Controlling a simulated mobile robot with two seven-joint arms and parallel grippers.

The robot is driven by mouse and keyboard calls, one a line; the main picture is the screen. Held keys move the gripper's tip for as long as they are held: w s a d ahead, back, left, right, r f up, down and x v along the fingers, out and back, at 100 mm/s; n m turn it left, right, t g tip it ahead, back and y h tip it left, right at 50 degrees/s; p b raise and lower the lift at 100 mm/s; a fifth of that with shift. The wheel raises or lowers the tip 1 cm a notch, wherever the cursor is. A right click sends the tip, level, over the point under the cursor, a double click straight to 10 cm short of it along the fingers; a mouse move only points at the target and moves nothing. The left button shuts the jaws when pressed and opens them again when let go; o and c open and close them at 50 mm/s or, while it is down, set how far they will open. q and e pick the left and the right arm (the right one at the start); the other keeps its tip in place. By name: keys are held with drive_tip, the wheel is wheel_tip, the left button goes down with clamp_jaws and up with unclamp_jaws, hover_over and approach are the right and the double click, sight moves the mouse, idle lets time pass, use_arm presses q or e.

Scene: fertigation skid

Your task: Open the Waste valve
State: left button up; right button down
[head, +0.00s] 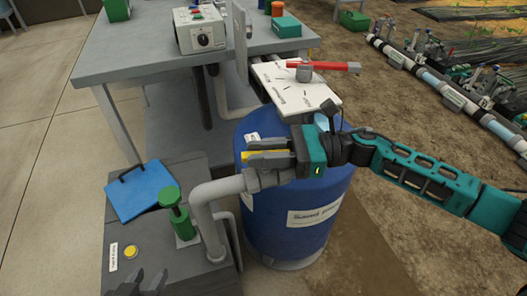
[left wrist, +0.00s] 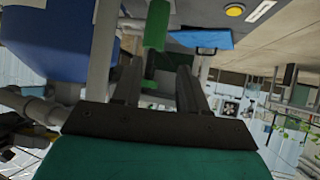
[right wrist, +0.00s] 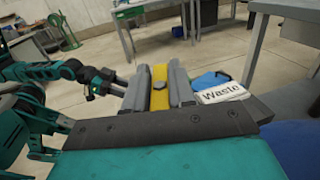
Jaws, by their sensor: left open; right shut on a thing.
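The yellow valve handle (right wrist: 160,74) lies between the fingers of my right gripper (right wrist: 160,68), which is shut on it. In the head view my right gripper (head: 250,154) reaches in from the right, above the grey pipe and the blue drum, with a bit of yellow showing between its fingers. A white label reading "Waste" (right wrist: 221,93) shows beside the handle in the right wrist view. The valve body is mostly hidden by the gripper. My left gripper (head: 140,286) is low at the bottom left of the head view, open and empty.
A blue drum (head: 272,232) stands under my right gripper. A grey pipe (head: 205,200) and a green-handled fitting (head: 172,203) stand left of it. A red-handled valve (head: 322,66) sits on a white panel behind.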

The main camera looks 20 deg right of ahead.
drive_tip(key=n+g+b, duration=0.1)
drive_tip(key=b, duration=0.1)
drive_tip(key=f+g+b, duration=0.1)
drive_tip(key=b, duration=0.1)
drive_tip(key=shift+n+g, duration=0.4)
drive_tip(key=shift+n+g+b, duration=0.3)
drive_tip(key=shift+b, duration=0.4)
drive_tip(key=shift+r+n+g+b, duration=0.15)
drive_tip(key=shift+n+g+b, duration=0.15)
drive_tip(key=shift+g+b, duration=0.35)
use_arm(q)
drive_tip(key=f, duration=0.1)
drive_tip(key=d+f, duration=0.1)
drive_tip(key=f, duration=0.1)
drive_tip(key=shift+w+d+f+h, duration=0.2)
drive_tip(key=shift+w+d+h, duration=0.15)
drive_tip(key=shift+d+h, duration=0.05)
use_arm(e)
drive_tip(key=shift+s+r, duration=0.1)
drive_tip(key=shift+s, duration=0.05)
drive_tip(key=c, duration=1.1)
unclamp_jaws()
use_arm(q)
drive_tip(key=shift+a+f, duration=0.1)
drive_tip(key=shift+f, duration=0.05)
use_arm(e)
drive_tip(key=shift+o, duration=0.3)
drive_tip(key=shift+r, duration=0.1)
